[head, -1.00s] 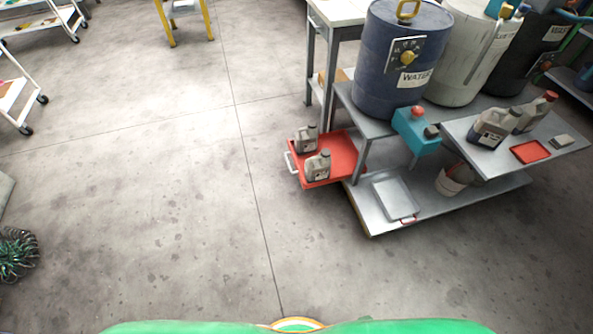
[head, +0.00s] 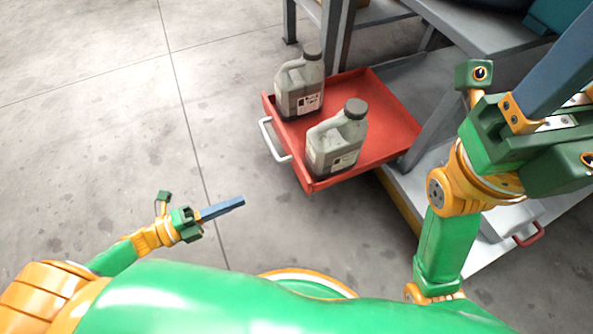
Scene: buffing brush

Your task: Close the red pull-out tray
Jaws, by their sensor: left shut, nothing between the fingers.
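The red pull-out tray (head: 385,135) sticks out to the left from under the grey metal bench. Its white handle (head: 273,140) is on its left side. Two grey jugs with dark caps stand upright in it, a rear jug (head: 299,88) and a front jug (head: 335,142). My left gripper (head: 240,202) is shut and empty, over the floor to the lower left of the tray, apart from the handle. My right gripper (head: 562,68) is at the right, in front of the bench; its blue finger part runs toward the picture's edge, and I cannot see its opening.
The grey bench (head: 480,25) has a leg (head: 432,120) beside the tray's right end. A lower shelf (head: 405,190) lies below, partly hidden by my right arm. Another table's legs (head: 330,35) stand behind the tray. The concrete floor (head: 100,110) on the left is clear.

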